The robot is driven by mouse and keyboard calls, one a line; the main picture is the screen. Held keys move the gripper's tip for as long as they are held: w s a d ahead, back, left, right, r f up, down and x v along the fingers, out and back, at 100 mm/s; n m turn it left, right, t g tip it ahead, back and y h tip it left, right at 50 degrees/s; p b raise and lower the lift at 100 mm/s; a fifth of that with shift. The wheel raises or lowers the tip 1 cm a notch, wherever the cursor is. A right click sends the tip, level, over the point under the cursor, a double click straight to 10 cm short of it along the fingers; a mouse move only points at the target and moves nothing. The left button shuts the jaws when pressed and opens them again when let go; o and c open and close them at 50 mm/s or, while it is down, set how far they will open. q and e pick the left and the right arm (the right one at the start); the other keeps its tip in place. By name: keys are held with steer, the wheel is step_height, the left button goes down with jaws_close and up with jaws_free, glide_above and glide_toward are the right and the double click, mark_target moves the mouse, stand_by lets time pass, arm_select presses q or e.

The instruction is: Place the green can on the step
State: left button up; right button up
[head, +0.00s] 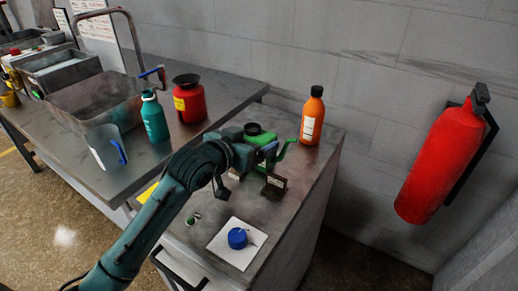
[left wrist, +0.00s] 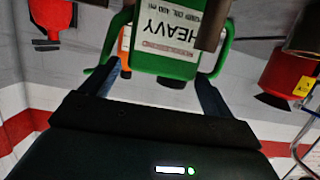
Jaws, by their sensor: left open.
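The green can (head: 262,137) has a dark cap and a green handle on its right side. It stands on the grey cabinet top (head: 195,243), partly hidden behind my left gripper (head: 262,153). In the left wrist view the can (left wrist: 180,67) shows upside down, with a white label reading "HEAVY". My left gripper (left wrist: 155,90) is open, with one finger toward each side of the can. I cannot tell whether the fingers touch it. I cannot tell which surface is the step. My right gripper is not in view.
An orange bottle (head: 312,118) stands behind the can, and a small dark block (head: 274,186) in front. A white mat (head: 225,257) carries a blue object (head: 238,238). A teal bottle (head: 155,118), red jar (head: 189,98) and clear jug (head: 105,150) stand on the left bench.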

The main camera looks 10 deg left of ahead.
mark_target(262, 134)
arm_select(q)
steer(key=x, duration=0.5)
steer(key=shift+w+f, duration=0.2)
steer(key=shift+w, duration=0.1)
steer(key=shift+c, duration=0.6)
steer(key=c, duration=0.8)
